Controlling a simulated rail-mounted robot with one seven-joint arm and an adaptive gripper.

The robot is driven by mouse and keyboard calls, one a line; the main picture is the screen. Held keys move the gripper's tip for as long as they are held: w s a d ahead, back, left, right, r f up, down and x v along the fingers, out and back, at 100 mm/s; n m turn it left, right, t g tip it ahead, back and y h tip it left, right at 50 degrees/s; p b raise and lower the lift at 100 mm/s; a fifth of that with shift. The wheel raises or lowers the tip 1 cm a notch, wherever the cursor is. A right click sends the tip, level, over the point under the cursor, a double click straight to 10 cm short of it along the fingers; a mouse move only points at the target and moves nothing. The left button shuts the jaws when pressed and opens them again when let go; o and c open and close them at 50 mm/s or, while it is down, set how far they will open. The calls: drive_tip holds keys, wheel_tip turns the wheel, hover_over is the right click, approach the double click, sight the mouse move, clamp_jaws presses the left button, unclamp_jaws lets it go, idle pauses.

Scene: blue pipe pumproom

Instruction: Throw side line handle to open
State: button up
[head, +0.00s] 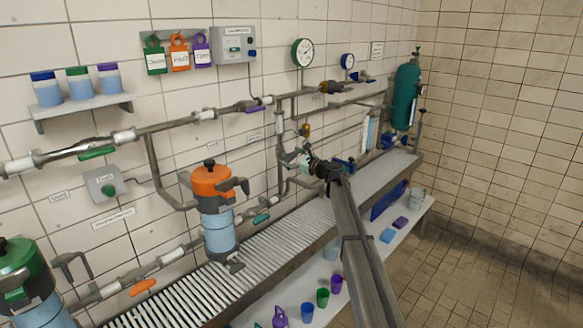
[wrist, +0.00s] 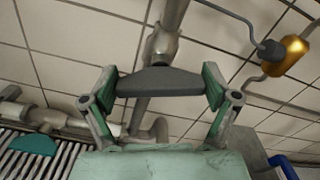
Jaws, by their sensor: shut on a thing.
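A dark grey handle (wrist: 160,83) sits on a valve body (wrist: 160,45) on a grey pipe in the wrist view. The handle lies crosswise to the pipe, level in that picture. My gripper (head: 304,161) is at the pipework on the wall in the head view, right of the orange-topped vessel. In the wrist view its two green-padded fingers are closed on the handle, one at each end. In the head view the gripper and arm hide the handle.
A brass fitting (wrist: 292,52) on a thin line is close to the right of my gripper. A teal handle (wrist: 32,145) is at lower left. The orange-topped vessel (head: 213,182) stands on the ribbed bench (head: 190,300). Gauges (head: 302,53) hang above.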

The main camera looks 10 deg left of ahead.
drive_tip(key=n+b, duration=0.2)
drive_tip(key=b, duration=0.1)
drive_tip(key=n+b, duration=0.1)
drive_tip(key=b, duration=0.1)
drive_tip(key=shift+f+n+b, duration=0.35)
drive_tip(key=shift+n+b, duration=0.05)
drive_tip(key=n+b, duration=0.4)
drive_tip(key=b, duration=0.2)
drive_tip(key=shift+a+b, duration=0.1)
drive_tip(key=shift+b, duration=0.3)
drive_tip(key=n+b, duration=0.5)
drive_tip(key=b, duration=0.1)
drive_tip(key=shift+r+n+b, duration=0.15)
drive_tip(key=shift+n+b, duration=0.35)
drive_tip(key=shift+n, duration=0.1)
drive_tip(key=o, duration=0.9)
drive_tip(key=shift+s, duration=0.1)
